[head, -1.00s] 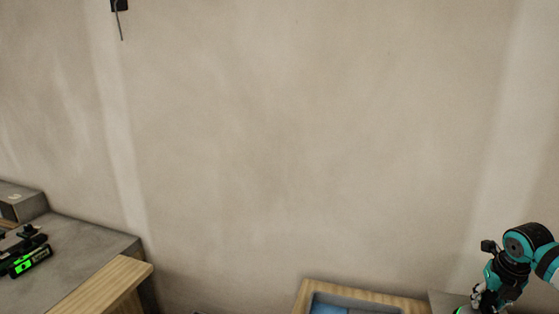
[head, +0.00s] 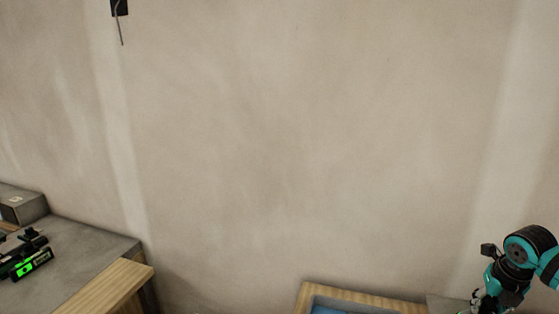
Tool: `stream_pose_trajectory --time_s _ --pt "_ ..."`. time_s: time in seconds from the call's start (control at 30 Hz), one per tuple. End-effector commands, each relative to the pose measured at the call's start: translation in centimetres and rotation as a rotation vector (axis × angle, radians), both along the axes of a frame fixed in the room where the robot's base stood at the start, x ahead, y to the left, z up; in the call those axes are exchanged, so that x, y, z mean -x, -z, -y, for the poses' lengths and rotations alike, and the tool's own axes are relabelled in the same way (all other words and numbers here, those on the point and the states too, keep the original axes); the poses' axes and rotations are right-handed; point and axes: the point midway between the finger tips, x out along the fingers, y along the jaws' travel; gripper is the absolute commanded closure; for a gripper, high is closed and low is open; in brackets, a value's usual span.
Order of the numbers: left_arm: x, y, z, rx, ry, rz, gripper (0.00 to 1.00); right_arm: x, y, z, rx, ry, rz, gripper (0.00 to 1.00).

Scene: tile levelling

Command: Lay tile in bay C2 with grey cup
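No tile, grey cup or bay C2 can be made out in the head view. A wood-rimmed tray (head: 365,297) is cut off by the bottom edge, with a sliver of a blue surface (head: 338,310) inside it. My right arm stands at the lower right. Its gripper (head: 480,301) is small and partly cut off by the bottom edge, so its fingers and anything in them cannot be made out. My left gripper is out of view.
A grey bench (head: 85,252) at the lower left carries a black device with a green display (head: 32,266) and a grey box (head: 22,205). A wooden board (head: 108,285) runs along its edge. A bare plaster wall (head: 300,140) fills the background.

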Motion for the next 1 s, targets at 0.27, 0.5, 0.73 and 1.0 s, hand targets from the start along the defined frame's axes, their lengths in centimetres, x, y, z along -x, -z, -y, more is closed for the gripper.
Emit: stream_pose_trajectory --time_s 0.27,0.5,0.73,1.0 --pt "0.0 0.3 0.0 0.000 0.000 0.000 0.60 2.5 -0.2 -2.0 0.002 0.000 0.007 1.00" --pt "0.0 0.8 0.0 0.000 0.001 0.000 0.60 4.7 -0.2 -3.8 0.002 0.000 0.006 1.00" --pt "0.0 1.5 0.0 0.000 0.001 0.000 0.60 6.7 -0.1 -5.6 0.002 0.001 0.007 1.00" --pt "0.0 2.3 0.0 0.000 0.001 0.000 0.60 9.2 -0.1 -7.5 0.003 0.002 0.006 1.00"
